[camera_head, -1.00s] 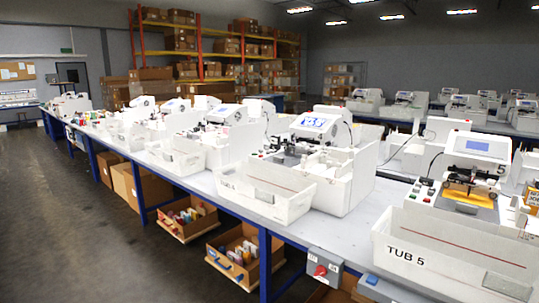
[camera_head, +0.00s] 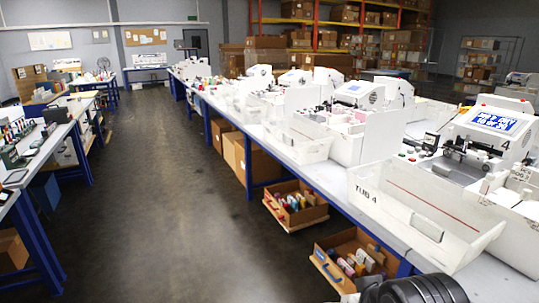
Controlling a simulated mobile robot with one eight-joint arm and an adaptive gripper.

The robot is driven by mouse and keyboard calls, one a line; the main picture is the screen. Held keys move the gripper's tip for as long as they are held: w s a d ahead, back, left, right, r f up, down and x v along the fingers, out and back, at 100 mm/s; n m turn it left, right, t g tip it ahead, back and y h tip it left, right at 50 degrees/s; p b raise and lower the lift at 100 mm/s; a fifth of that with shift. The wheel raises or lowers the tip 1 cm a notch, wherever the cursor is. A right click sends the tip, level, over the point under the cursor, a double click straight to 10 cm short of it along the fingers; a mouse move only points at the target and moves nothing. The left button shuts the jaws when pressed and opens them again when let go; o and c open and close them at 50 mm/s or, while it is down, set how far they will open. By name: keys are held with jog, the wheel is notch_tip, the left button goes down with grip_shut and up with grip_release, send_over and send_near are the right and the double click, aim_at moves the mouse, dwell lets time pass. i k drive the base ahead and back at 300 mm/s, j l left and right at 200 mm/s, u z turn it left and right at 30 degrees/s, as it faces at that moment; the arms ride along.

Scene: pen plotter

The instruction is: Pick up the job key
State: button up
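I cannot make out a job key in this view; the small items on the benches are too small to tell apart. The nearest white plotter machine (camera_head: 484,140) stands on the long bench at right, with a lit blue screen and the number 4. The white tub marked TUB 4 (camera_head: 400,200) sits in front of it. A dark rounded part of what looks like my own arm shows at the bottom right edge. My gripper's fingers are not in view.
The long blue-legged bench (camera_head: 310,175) carries a row of machines and tubs. Wooden boxes (camera_head: 296,210) of coloured items sit beneath it. Another workbench (camera_head: 40,150) stands at left. The dark floor aisle (camera_head: 170,200) between them is clear.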

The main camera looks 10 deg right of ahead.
aim_at(431, 139)
jog(key=i+j, duration=0.1)
jog(key=i, duration=0.85)
jog(key=i+j, duration=0.1)
jog(key=i, duration=0.85)
